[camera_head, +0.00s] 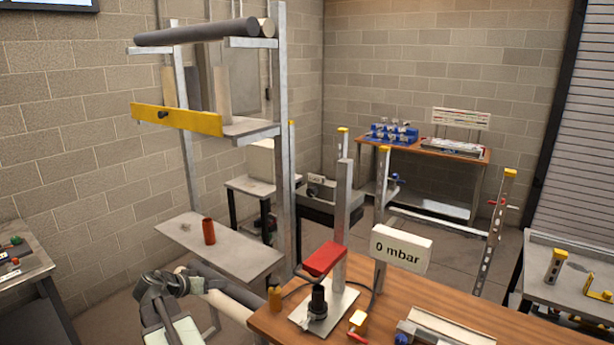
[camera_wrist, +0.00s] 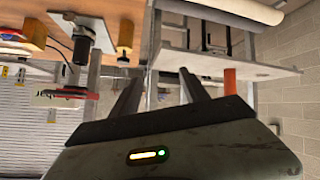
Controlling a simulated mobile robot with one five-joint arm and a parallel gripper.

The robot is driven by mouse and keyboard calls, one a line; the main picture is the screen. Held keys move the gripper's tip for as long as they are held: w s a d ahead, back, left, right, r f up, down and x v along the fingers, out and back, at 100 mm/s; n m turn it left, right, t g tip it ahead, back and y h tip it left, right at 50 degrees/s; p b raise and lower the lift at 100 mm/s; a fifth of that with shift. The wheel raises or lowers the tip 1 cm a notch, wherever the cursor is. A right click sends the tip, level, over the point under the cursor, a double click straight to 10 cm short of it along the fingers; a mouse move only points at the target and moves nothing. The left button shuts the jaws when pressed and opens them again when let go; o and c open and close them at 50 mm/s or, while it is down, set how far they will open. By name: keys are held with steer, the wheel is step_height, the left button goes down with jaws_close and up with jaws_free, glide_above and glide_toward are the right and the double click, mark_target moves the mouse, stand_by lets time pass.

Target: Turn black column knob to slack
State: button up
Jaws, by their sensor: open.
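A black knob (camera_head: 318,301) stands upright on a light metal base plate (camera_head: 338,303), in front of an upright metal column (camera_head: 343,205), on the wooden bench. A red block (camera_head: 325,260) is just above and behind the knob. In the wrist view, which is turned over, the dark knob (camera_wrist: 80,48) shows at the upper left. My gripper (camera_head: 165,284) is at the lower left of the head view, left of the bench and well apart from the knob. In the wrist view, the fingers of my gripper (camera_wrist: 158,88) are spread with nothing between them.
A brass-coloured cylinder (camera_head: 275,298) stands left of the base plate. A "0 mbar" display (camera_head: 401,249) is behind and right of it. A rack with a grey shelf (camera_head: 225,252) bearing a red-orange cylinder (camera_head: 209,231) stands behind my gripper. A dark cable curves around the column.

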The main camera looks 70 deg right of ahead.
steer(key=s+d+r+m+g+h+p, duration=0.1)
steer(key=s+d+r+m+h+p, duration=0.15)
steer(key=s+d+r, duration=0.4)
steer(key=s+d+r+m+g+h+p, duration=0.1)
steer(key=s+d+r+m+g, duration=0.2)
steer(key=d+r, duration=0.5)
steer(key=m+h+p, duration=0.2)
steer(key=m+h, duration=0.1)
glide_toward(310, 193)
steer(key=d, duration=0.2)
steer(key=shift+n+g, duration=0.3)
steer(key=shift+n, duration=0.05)
steer(key=x, duration=0.7)
steer(key=shift+s+d, duration=0.2)
steer(key=shift+d, duration=0.1)
jaws_close()
